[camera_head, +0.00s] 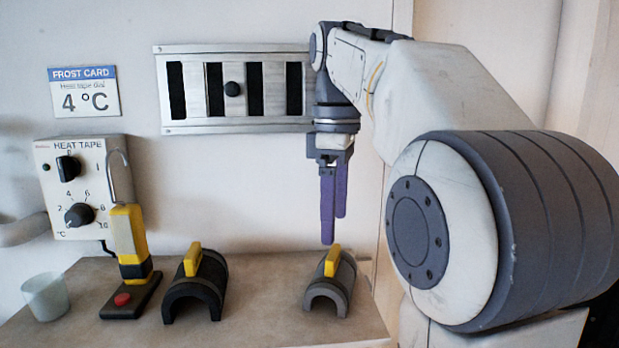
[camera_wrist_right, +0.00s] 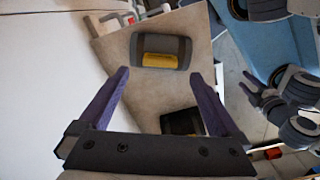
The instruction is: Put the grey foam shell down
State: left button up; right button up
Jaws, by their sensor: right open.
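The grey foam shell (camera_head: 343,285), a half-round arch with a yellow handle on top, sits on the table at centre right. It also shows in the right wrist view (camera_wrist_right: 160,44), ahead of the fingers. My right gripper (camera_head: 333,228) hangs above it, purple fingers pointing down, open and empty. Its fingertips look a little above the yellow handle and apart from it. In the right wrist view, the two fingers (camera_wrist_right: 160,80) are spread wide. My left gripper (camera_wrist_right: 252,88) seems to show small at the right of that view; its opening is unclear.
A black shell (camera_head: 208,288) with a yellow handle stands to the left of the grey one. Further left are a yellow hooked tool on a base with a red button (camera_head: 122,299) and a pale cup (camera_head: 46,297). A slotted metal rack (camera_head: 216,118) and heat tape box (camera_head: 85,185) are on the wall.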

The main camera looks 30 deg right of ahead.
aim_at(333, 252)
notch_tip(333, 252, up, 6)
jog(key=p, duration=0.2)
jog(key=shift+p, duration=0.35)
jog(key=shift+a, duration=0.1)
